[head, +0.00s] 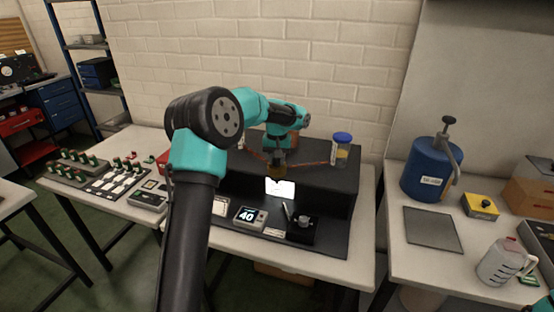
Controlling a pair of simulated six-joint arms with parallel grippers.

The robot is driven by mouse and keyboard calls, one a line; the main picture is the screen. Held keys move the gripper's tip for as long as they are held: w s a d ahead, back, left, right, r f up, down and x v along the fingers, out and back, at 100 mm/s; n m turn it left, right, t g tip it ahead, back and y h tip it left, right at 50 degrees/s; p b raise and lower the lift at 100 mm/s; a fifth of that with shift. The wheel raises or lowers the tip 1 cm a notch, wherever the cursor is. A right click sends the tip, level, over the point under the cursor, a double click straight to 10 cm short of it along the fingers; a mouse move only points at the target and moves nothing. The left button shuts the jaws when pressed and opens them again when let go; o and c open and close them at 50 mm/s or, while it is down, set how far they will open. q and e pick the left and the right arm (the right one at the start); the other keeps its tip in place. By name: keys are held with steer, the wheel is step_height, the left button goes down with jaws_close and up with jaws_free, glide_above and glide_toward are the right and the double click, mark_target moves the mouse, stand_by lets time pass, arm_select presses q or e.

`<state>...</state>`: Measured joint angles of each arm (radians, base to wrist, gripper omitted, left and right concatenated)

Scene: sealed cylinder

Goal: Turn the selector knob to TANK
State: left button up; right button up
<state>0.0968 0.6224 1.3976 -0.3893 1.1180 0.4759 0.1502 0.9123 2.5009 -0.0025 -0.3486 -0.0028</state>
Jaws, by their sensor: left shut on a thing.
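My left gripper (278,165) reaches down to the front of the black stepped stand (330,197) on the middle table. It is shut at the spot where two copper pipes (312,163) meet, on what looks like the selector knob. The gripper hides the knob, so I cannot read its setting. A brassy body (277,173) shows just under the fingers. A bright white label (280,187) is below it, its text too small to read. My right gripper is not in view.
A blue-lidded jar (342,150) stands on the right of the stand. In front are a display reading 40 (248,216) and a black box with a knob (303,222). A blue pump canister (431,168) and a measuring jug (499,262) stand on the right table.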

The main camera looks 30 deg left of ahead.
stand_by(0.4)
arm_select(q)
steer(key=o, duration=0.9)
step_height(320, 180, up, 18)
steer(key=shift+f, duration=0.25)
stand_by(0.3)
